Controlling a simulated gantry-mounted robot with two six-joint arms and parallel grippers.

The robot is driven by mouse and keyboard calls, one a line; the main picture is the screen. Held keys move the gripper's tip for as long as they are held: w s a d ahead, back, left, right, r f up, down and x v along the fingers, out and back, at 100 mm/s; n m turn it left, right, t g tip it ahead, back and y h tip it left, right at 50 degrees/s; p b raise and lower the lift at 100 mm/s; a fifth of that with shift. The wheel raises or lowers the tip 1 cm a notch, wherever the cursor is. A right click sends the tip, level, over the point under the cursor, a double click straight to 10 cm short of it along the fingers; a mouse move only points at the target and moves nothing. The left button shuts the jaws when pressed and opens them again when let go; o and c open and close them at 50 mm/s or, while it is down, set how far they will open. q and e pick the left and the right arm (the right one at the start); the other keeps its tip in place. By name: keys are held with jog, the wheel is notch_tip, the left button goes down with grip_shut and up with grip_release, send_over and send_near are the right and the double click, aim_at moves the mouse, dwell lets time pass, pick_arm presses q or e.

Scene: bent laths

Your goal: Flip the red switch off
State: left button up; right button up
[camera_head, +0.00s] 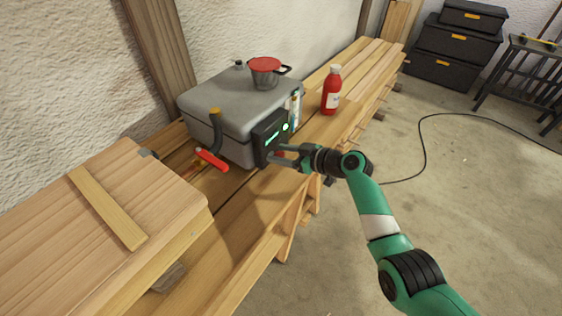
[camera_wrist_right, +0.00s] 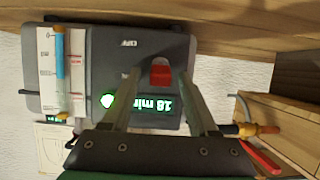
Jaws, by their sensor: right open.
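The red switch (camera_wrist_right: 160,72) sits on the dark control panel (camera_wrist_right: 140,58), which appears upside down in the right wrist view. An "OFF" label is printed on the panel, and the switch lies nearer a second, partly blurred label and the lit green display. My right gripper (camera_head: 279,154) is open in front of the panel in the head view, and it covers most of the switch there. In the wrist view its two fingers stand on either side of the switch; I cannot tell whether they touch it. My left gripper is not in view.
The panel is on a grey steam box (camera_head: 225,105) on a wooden bench. A pot with a red lid (camera_head: 266,72) stands on top. A red bottle (camera_head: 331,90) stands behind to the right. A red-handled valve (camera_head: 211,159) and hose are at left.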

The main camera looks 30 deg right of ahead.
grip_shut()
dwell(0.3)
jog(key=shift+f+b, duration=0.25)
jog(key=shift+b, duration=0.3)
jog(key=f+t+y+b, duration=0.1)
jog(key=b, duration=0.3)
jog(key=f+t+b, duration=0.1)
jog(key=t+b, duration=0.1)
jog(key=b, duration=0.3)
jog(key=shift+s+d+y, duration=0.15)
jog(key=shift+s+y, duration=0.1)
jog(key=shift+y, duration=0.15)
jog(key=shift+r+t+y+b, duration=0.1)
jog(key=shift+t+y+b, duration=0.25)
jog(key=shift+t, duration=0.45)
jog(key=shift+f+t+y, duration=0.25)
jog(key=shift+t+y, duration=0.1)
jog(key=shift+t, duration=0.45)
